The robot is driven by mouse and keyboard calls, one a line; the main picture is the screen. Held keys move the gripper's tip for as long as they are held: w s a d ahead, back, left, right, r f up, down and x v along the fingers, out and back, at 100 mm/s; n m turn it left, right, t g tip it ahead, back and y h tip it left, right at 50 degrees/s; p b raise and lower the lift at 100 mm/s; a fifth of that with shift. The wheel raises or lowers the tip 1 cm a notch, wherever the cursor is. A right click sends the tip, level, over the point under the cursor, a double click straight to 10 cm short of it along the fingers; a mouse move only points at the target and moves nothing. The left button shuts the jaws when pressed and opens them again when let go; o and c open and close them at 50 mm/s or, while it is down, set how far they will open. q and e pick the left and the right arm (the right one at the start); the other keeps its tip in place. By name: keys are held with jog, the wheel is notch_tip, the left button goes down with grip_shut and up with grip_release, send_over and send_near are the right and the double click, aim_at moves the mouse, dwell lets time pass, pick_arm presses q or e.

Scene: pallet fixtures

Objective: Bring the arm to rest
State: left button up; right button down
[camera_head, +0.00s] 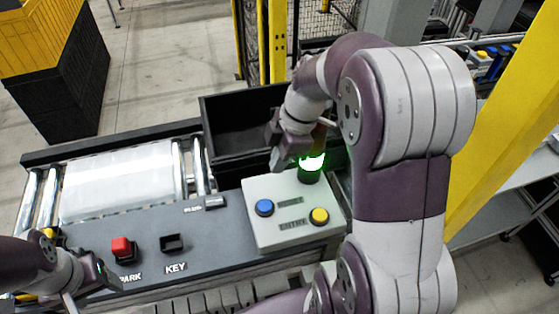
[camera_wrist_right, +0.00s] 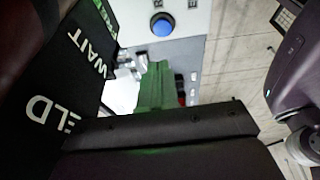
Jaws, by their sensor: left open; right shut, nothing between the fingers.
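My right arm reaches in from the lower right of the head view and bends over the control box. My right gripper (camera_head: 281,160) is shut and empty. It hangs above the far edge of the pale control box (camera_head: 283,237), just left of a lit green lamp (camera_head: 312,163); I cannot tell whether it touches the lamp. My left gripper (camera_head: 97,278) is open at the lower left, beside the dark panel. The box has a blue button (camera_head: 264,207) and a yellow button (camera_head: 319,215). The blue button also shows in the right wrist view (camera_wrist_right: 162,25).
A black bin (camera_head: 222,132) stands behind the box. A roller conveyor (camera_head: 120,180) lies at left. A yellow post (camera_head: 505,125) rises at right.

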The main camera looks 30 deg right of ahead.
pick_arm(q)
jog(key=shift+s, duration=0.2)
pick_arm(e)
jog(key=shift+s+d+r, duration=0.1)
jog(key=shift+s+r, duration=0.05)
jog(key=shift+r, duration=0.1)
pick_arm(q)
jog(key=shift+s+r, duration=0.1)
jog(key=shift+s, duration=0.05)
pick_arm(e)
jog(key=shift+s, duration=0.2)
